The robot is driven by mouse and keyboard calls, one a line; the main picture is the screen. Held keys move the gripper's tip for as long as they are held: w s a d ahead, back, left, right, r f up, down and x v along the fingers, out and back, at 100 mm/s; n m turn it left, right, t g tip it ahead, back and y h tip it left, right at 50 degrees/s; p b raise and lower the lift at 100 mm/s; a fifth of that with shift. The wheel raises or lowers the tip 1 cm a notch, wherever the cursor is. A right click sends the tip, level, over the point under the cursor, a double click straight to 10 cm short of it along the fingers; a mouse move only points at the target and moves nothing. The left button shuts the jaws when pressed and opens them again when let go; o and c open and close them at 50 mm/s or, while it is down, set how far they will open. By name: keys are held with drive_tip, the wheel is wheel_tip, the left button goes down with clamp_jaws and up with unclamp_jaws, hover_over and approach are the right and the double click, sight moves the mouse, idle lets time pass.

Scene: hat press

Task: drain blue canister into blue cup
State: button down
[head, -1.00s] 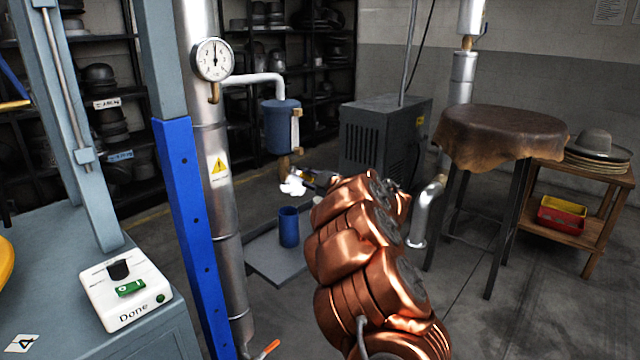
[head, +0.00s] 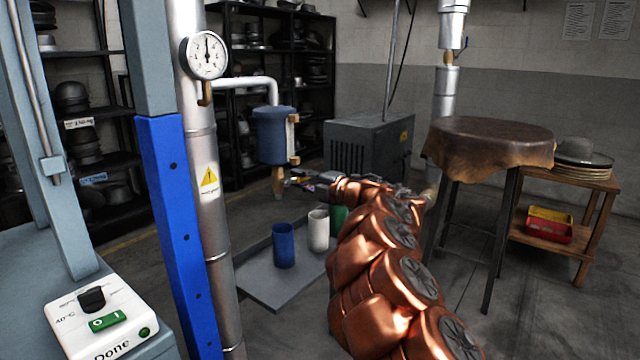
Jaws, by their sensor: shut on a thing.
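The blue canister (head: 272,136) hangs from a pale pipe beside the tall metal column. A brass outlet (head: 279,183) points down from its underside. The blue cup (head: 284,246) stands upright on a grey tray, below the canister and close to under the outlet. My gripper (head: 298,181) is beside the outlet, just right of it, and is shut on a small part there that looks like the drain valve handle. The handle is too small and covered to tell its position. No stream shows between outlet and cup, and the cup's inside is not visible.
A white cup (head: 319,230) and a green cup (head: 338,217) stand right of the blue cup on the grey tray (head: 272,285). My copper arm partly hides the green one. The column (head: 203,150) with a gauge (head: 206,56) and a blue post (head: 178,225) stand left.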

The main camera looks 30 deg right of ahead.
drive_tip(key=shift+f, duration=0.1)
idle(0.3)
drive_tip(key=c, duration=1.1)
unclamp_jaws()
drive_tip(key=v, duration=1.2)
